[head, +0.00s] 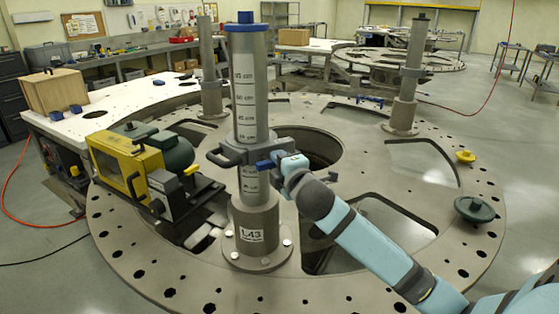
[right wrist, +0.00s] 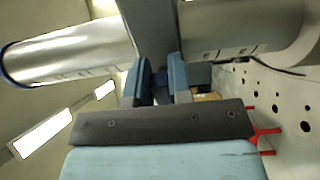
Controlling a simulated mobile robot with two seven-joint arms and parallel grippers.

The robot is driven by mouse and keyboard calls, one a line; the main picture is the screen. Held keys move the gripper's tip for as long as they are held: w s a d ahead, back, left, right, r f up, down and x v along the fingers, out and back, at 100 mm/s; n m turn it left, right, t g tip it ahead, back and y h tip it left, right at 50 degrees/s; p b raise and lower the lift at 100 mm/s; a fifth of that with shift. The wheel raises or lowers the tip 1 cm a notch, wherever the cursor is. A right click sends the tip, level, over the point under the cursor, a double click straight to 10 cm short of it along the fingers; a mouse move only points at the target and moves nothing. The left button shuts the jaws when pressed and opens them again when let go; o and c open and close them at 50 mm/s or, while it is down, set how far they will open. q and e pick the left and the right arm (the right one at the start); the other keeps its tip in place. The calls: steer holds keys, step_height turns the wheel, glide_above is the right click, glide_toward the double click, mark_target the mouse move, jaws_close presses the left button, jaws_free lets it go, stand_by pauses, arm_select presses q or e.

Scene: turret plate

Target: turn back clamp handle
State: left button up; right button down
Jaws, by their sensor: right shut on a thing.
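A grey graduated post (head: 250,95) with a blue cap stands upright in a flanged base marked 1.43. A dark clamp (head: 255,156) sits around the post, with a loop grip out to its left. My right gripper (head: 288,161) is at the clamp's right side, shut on the clamp handle, which is mostly hidden by the fingers. In the right wrist view, the blue fingers (right wrist: 160,80) flank a dark part just below the dark clamp body (right wrist: 150,28). The post (right wrist: 75,55) lies across that picture. My left gripper is not in view.
The post stands on a large round perforated plate (head: 330,285) with cutouts. A yellow-and-black machine (head: 125,165) stands close left of it. Two more posts (head: 208,70) (head: 408,75) rise behind. A green disc knob (head: 475,208) lies at the right.

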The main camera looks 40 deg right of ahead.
stand_by(0.4)
steer(key=c, duration=1)
jaws_free()
steer(key=shift+c, duration=0.2)
steer(key=shift+s, duration=0.1)
steer(key=v, duration=1.3)
steer(key=shift+s, duration=0.3)
